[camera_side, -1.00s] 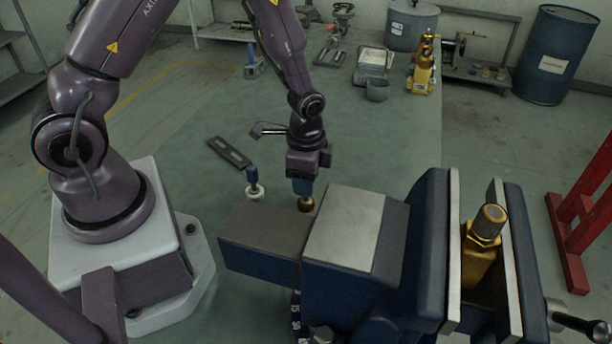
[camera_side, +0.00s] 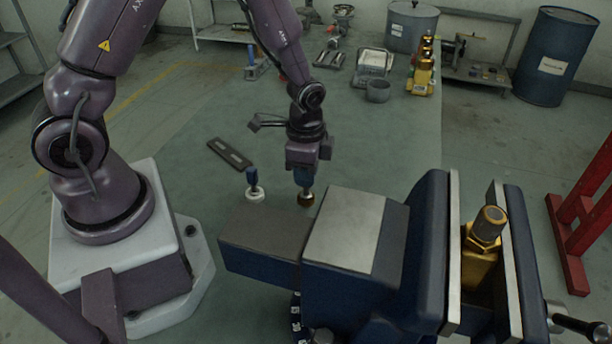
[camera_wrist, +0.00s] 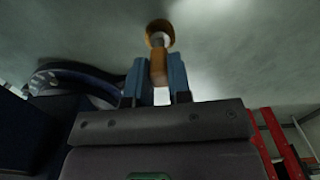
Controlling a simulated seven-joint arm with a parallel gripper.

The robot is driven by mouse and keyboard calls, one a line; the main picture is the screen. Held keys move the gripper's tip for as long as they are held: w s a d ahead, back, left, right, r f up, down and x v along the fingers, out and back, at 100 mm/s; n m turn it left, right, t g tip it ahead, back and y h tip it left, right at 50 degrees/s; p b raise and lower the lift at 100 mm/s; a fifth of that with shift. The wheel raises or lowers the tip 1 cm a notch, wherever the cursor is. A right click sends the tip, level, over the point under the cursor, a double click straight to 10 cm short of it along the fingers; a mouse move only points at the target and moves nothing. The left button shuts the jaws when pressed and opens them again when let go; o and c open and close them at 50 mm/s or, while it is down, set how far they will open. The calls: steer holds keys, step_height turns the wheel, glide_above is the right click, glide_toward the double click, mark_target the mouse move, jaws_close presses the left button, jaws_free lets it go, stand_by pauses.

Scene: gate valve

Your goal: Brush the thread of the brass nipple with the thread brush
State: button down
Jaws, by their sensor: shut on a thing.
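The brass nipple (camera_side: 488,225) stands upright at the top of a brass valve body (camera_side: 479,262), which sits between the vise jaws at the right of the side view. My gripper (camera_side: 304,178) is shut on the thread brush (camera_side: 306,199), well left of the nipple and behind the vise body. The brush hangs down from my fingers with its brown round head lowest. In the wrist view the brush (camera_wrist: 159,38) sticks out between my two blue fingers (camera_wrist: 160,80). The threads are too small to make out.
The large blue vise (camera_side: 430,235) stands between my gripper and the nipple. A blue-handled tool with a white round base (camera_side: 254,190) stands just left of the brush. A dark slotted plate (camera_side: 230,154) lies behind it. A grey cup (camera_side: 378,91) and brass-coloured valve (camera_side: 422,72) stand farther back.

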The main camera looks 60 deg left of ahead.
steer(key=shift+r, duration=1.45)
step_height(320, 180, up, 32)
steer(key=w+d, duration=0.2)
steer(key=d, duration=1.2)
steer(key=w+d, duration=0.2)
steer(key=d, duration=1.2)
steer(key=shift+s+d+f, duration=0.1)
steer(key=shift+d+f, duration=0.05)
steer(key=shift+f, duration=2.35)
steer(key=shift+d+f, duration=0.1)
steer(key=shift+f, duration=2.4)
steer(key=shift+d, duration=0.45)
